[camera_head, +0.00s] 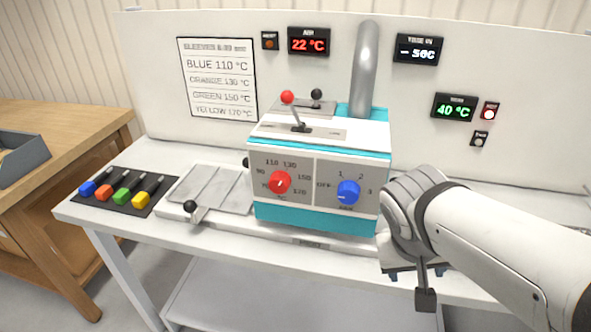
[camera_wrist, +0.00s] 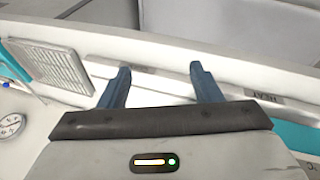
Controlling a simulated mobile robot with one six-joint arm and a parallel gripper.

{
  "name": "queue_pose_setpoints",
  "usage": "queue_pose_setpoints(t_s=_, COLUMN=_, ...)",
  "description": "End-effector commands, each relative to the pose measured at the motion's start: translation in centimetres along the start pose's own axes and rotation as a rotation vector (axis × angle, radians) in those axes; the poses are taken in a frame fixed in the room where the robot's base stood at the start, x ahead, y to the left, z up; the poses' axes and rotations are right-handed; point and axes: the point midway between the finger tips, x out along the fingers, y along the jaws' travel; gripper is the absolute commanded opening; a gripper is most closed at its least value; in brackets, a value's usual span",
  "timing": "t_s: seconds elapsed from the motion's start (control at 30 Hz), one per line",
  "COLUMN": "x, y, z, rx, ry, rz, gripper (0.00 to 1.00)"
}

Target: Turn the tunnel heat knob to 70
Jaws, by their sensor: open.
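The red knob (camera_head: 280,182) is on the left half of the machine's front panel (camera_head: 315,165), inside a printed scale that runs from about 70 at lower left past 110 and 130 to 170 at lower right. Its pointer is too small to read surely. The blue knob (camera_head: 348,193) is on the right half, with marks OFF, 1, 2 and 3. My gripper (camera_head: 416,272) is low at the right of the machine, apart from both knobs. In the wrist view my gripper (camera_wrist: 160,70) has its two blue fingers apart with nothing between them. Neither knob shows there.
A lever with a red ball (camera_head: 287,97) stands on the machine's top. A black-knobbed handle (camera_head: 190,206) sticks out at the bench's front left. Several coloured tools lie on a black mat (camera_head: 115,207). A green display (camera_head: 454,107) reads 40 °C; a red one (camera_head: 308,41) reads 22 °C.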

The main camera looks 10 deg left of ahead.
Motion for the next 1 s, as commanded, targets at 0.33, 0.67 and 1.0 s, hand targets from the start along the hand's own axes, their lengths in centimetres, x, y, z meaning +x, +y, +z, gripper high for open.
queue_pose_setpoints(t_s=0.33, x=0.6, y=-8.5, z=-6.4, rx=-0.038, ry=0.515, rz=0.31, gripper=0.58)
queue_pose_setpoints(t_s=0.67, x=-7.2, y=-20.6, z=-7.9, rx=0.061, ry=1.156, rz=0.143, gripper=0.58)
queue_pose_setpoints(t_s=1.0, x=-10.1, y=-23.5, z=-8.1, rx=0.103, ry=1.313, rz=0.03, gripper=0.58)
